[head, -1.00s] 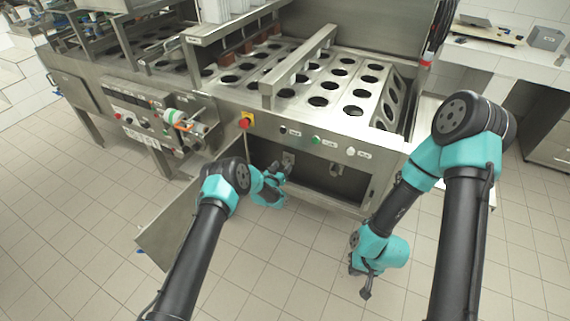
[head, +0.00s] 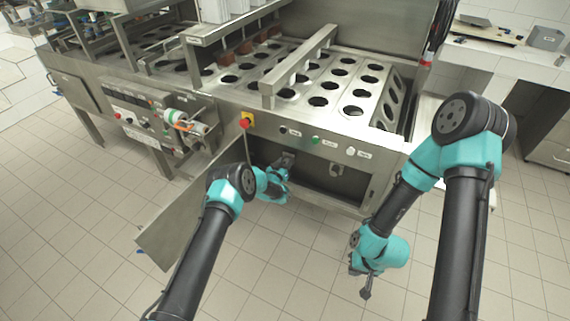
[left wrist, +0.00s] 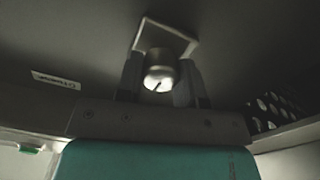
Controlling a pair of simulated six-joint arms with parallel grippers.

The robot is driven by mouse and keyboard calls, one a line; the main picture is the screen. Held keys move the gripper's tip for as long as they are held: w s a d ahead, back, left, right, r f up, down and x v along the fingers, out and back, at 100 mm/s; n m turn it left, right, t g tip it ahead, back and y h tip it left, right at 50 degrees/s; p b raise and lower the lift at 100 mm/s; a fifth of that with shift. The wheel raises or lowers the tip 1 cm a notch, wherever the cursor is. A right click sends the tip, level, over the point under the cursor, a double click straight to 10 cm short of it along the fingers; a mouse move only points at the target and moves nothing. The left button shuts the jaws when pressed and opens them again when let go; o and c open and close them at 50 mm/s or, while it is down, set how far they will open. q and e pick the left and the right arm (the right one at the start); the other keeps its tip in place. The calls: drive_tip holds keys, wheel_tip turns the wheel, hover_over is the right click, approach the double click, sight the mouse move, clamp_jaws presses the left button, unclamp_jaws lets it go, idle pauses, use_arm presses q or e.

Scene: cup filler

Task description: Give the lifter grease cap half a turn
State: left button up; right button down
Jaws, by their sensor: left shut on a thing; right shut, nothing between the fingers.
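The grease cap (left wrist: 160,74) is a small round metal cap with a dark line on its face, on a square plate (left wrist: 178,32) inside the machine's dark cabinet. My left gripper (left wrist: 161,82) is shut on the cap, one finger on each side. In the head view my left gripper (head: 284,170) reaches into the open cabinet below the front panel, and the cap itself is too small and covered to make out there. My right gripper (head: 366,290) is shut and empty, hanging low over the tiled floor, apart from the machine.
The cabinet door (head: 185,215) stands open at the left. Buttons and a red emergency knob (head: 246,122) line the front panel above the opening. The floor in front is clear.

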use_arm(q)
drive_tip(key=c, duration=0.3)
